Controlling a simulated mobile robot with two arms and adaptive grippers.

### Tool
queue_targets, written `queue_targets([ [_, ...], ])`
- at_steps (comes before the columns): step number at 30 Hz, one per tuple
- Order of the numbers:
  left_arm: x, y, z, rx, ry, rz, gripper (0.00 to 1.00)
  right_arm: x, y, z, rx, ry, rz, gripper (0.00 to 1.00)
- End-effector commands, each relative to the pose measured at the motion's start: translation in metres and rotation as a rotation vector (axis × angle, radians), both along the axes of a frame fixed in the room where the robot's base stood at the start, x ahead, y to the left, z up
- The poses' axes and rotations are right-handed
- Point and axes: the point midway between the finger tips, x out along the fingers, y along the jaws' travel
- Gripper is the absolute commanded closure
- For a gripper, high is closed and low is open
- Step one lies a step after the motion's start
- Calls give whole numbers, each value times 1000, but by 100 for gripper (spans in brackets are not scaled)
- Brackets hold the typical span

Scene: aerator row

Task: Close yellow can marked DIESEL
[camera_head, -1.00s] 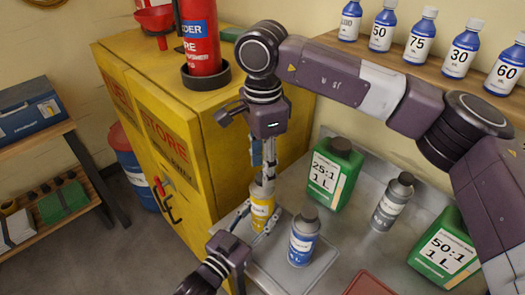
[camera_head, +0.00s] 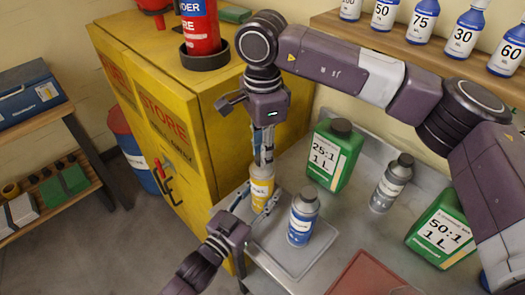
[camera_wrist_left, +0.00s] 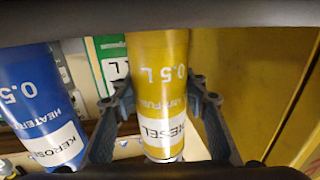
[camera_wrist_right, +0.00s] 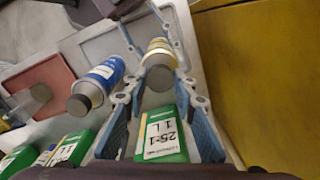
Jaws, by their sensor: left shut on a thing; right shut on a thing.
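The yellow can marked DIESEL (camera_head: 261,190) stands upright at the left end of the metal worktop. My left gripper (camera_wrist_left: 162,100) is shut around its body, one finger on each side. The letters "ESEL" show on its label in the left wrist view. My right gripper (camera_head: 263,160) points down from above, shut at the can's top. In the right wrist view, a dark grey cap (camera_wrist_right: 160,78) sits at the top of the can, between my right fingers. Whether the cap is fully seated cannot be told.
A blue heater-fuel can (camera_head: 303,218) stands close to the right on a grey tray (camera_head: 272,252). Green jugs (camera_head: 334,155) (camera_head: 445,232) and a grey bottle (camera_head: 391,184) stand behind and right. A yellow cabinet (camera_head: 205,150) is close on the left. A red mat (camera_head: 368,275) lies in front.

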Motion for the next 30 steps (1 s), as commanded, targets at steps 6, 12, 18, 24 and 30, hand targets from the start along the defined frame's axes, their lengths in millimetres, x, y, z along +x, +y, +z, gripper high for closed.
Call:
queue_targets([
  [6,0,0,0,0,0,0,100,0,0,0,0,-1,-236,100],
  [12,0,0,0,0,0,0,100,0,0,0,-1,-1,-620,100],
  [18,0,0,0,0,0,0,100,0,0,0,-1,-1,-963,100],
  [24,0,0,0,1,-1,0,100,0,0,0,0,0,-986,73],
  [30,0,0,0,0,0,0,100,0,0,0,-1,0,-984,55],
])
